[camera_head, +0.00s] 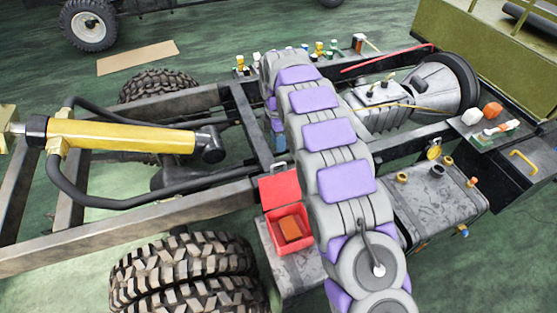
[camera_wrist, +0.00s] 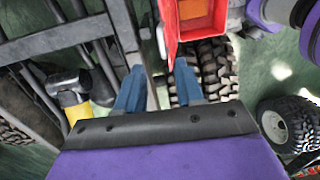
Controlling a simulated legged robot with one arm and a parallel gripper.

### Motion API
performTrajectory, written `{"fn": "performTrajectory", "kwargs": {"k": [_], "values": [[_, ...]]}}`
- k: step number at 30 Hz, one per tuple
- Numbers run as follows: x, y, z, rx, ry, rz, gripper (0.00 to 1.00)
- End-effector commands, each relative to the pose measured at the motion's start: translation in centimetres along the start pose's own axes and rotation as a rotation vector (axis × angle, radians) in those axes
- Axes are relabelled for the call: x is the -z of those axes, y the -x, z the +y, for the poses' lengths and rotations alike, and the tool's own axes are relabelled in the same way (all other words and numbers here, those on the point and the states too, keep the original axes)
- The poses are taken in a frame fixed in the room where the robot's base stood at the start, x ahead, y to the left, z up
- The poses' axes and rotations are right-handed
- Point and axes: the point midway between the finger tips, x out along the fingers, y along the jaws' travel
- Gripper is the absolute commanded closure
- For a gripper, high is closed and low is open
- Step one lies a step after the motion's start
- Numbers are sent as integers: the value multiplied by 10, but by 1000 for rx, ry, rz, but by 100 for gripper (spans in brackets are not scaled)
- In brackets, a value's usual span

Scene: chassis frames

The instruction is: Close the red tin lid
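The red tin (camera_head: 305,246) stands open on a grey box beside the frame rail, just left of my arm. Its red lid (camera_head: 280,186) is raised at the tin's far side, with a grey handle at its top edge. An orange-brown block lies inside the tin. The red tin also shows at the top of the wrist view (camera_wrist: 172,40), cut off by the edge, ahead and right of my gripper (camera_wrist: 158,85). The gripper's blue fingers are apart with nothing between them. In the head view my arm hides most of the gripper.
My arm spans the middle of the head view. A chassis frame rail (camera_head: 150,217) runs left of the tin, with a large tyre (camera_head: 185,270) below. A yellow cylinder (camera_head: 120,140) lies at left. A grey tank (camera_head: 435,205) stands right of the arm.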

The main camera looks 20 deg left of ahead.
Motion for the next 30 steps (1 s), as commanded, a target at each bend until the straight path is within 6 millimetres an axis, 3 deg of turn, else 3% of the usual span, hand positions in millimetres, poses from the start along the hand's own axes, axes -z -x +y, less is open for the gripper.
{"fn": "performTrajectory", "kwargs": {"k": [3,12,18,26,30], "values": [[1,-27,-2,8,1,1,63],[1,-73,-1,4,1,1,63],[0,-85,-1,2,0,0,63],[0,-85,-1,1,0,0,63],[0,-85,-1,1,0,0,74]]}}
